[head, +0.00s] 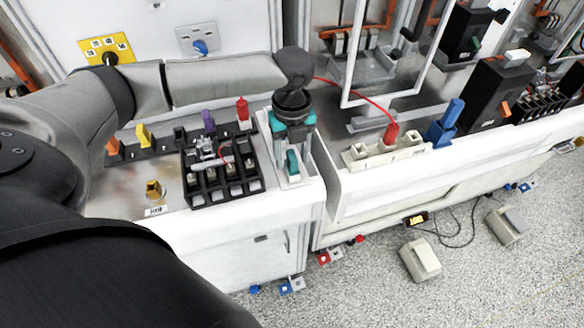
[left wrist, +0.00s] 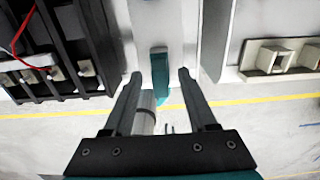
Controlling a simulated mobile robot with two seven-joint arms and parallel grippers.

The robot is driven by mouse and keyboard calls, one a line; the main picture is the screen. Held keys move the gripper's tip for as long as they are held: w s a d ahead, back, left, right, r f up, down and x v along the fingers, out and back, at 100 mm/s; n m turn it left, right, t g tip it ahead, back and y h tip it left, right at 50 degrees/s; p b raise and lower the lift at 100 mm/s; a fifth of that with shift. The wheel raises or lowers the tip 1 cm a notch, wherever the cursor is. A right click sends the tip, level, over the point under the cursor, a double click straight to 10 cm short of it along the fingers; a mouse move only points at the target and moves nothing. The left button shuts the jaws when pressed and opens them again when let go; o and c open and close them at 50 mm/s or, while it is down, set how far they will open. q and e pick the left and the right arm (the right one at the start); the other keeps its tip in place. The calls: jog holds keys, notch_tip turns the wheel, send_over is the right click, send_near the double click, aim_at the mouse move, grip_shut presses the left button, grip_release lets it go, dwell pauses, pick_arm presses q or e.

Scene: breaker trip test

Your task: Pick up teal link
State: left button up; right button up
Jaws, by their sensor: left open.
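The teal link (head: 292,163) stands upright on a white strip at the right end of the left bench, just right of the black terminal block. My left gripper (head: 292,138) points down just above it in the head view. In the left wrist view the teal link (left wrist: 160,72) appears between the two open fingertips of my left gripper (left wrist: 160,76), with a gap on each side. I cannot tell whether the fingertips are level with it or still above it. My right gripper is not in view.
The black terminal block (head: 222,178) with a red wire is close on the left. A pale holder (head: 385,151) with a red plug and a blue link (head: 445,125) stand on the right bench. Purple, red and yellow pieces are behind the block. A gap separates the benches.

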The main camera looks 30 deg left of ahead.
pick_arm(q)
grip_shut()
dwell(0.4)
dwell(1.0)
